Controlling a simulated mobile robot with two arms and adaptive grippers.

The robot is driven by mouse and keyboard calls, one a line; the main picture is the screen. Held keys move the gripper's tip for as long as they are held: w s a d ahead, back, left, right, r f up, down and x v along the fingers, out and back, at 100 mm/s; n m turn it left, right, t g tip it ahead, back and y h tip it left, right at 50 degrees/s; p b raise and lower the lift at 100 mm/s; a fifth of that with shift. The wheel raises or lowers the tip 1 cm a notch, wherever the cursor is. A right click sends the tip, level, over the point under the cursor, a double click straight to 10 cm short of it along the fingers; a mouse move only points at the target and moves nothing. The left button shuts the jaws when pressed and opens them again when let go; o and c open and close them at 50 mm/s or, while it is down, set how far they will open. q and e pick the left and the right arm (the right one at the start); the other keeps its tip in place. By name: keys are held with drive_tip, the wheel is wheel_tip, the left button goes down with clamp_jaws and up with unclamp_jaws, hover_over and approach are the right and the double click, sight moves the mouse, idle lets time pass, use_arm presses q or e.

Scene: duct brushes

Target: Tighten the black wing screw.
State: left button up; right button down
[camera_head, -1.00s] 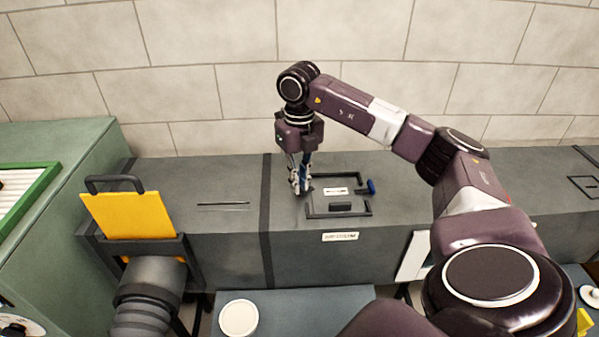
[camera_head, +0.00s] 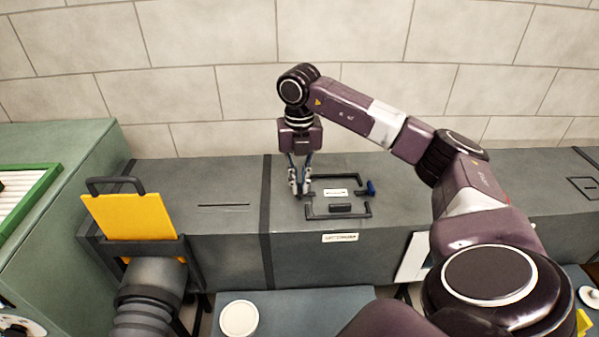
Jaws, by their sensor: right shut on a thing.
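My right gripper (camera_head: 300,190) points straight down at the left edge of the hatch (camera_head: 314,207) on top of the grey duct. Its fingers are closed around a small dark part there, which I take to be the black wing screw. The fingers hide most of it, so I cannot tell how far it is screwed in. A blue wing screw (camera_head: 370,188) stands at the right edge of the hatch, apart from the gripper. My left gripper is out of view.
The hatch has a black frame, a white label (camera_head: 335,192) and a dark handle (camera_head: 340,207). A yellow plate (camera_head: 130,215) with a black handle stands in a slot at the left. A white round lid (camera_head: 239,319) lies on the blue-grey surface in front. My right arm covers the right side.

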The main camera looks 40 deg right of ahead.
sight(299, 187)
drive_tip(key=shift+w+r, duration=0.1)
drive_tip(key=c, duration=2.1)
unclamp_jaws()
wheel_tip(299, 187, up, 12)
drive_tip(key=shift+f, duration=0.1)
